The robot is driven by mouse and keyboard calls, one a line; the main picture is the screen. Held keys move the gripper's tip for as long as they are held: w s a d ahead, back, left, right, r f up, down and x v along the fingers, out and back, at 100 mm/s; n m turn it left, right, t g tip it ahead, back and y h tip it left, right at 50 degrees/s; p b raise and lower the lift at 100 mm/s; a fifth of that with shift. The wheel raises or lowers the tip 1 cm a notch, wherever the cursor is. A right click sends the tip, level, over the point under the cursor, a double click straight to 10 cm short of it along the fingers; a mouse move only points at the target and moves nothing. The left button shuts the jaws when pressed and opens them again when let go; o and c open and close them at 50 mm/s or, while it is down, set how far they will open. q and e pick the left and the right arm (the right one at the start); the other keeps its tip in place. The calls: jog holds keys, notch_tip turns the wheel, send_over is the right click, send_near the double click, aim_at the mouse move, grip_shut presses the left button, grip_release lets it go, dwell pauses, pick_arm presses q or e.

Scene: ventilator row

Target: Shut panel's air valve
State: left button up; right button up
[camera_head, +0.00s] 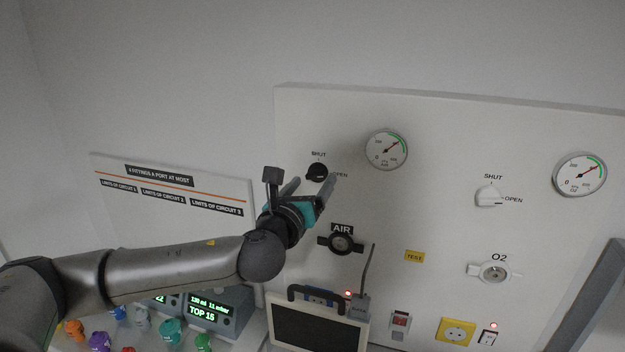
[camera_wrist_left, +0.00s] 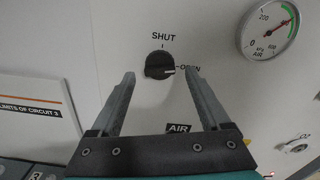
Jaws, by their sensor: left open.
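The air valve is a black round knob (camera_head: 317,172) on the white wall panel (camera_head: 450,130), with SHUT printed above it and OPEN to its right. In the left wrist view the knob (camera_wrist_left: 159,66) has a white mark pointing right, toward OPEN. My left gripper (camera_head: 312,182) is open just in front of the knob. In the left wrist view its fingers (camera_wrist_left: 160,76) stand either side of the knob's lower part, and I see no contact. The air gauge (camera_head: 386,150) needle points up and right, at the green band. My right gripper is not in view.
A white O2 knob (camera_head: 489,197) and O2 gauge (camera_head: 580,174) are on the panel's right. The AIR outlet (camera_head: 340,243) is below the air knob. A dark screen with a handle (camera_head: 318,322) stands lower down. A limits sign (camera_head: 172,190) hangs at left.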

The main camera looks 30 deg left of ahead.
pick_arm(q)
jog(key=shift+w+a, duration=0.1)
jog(key=shift+w, duration=0.3)
grip_shut()
dwell(0.5)
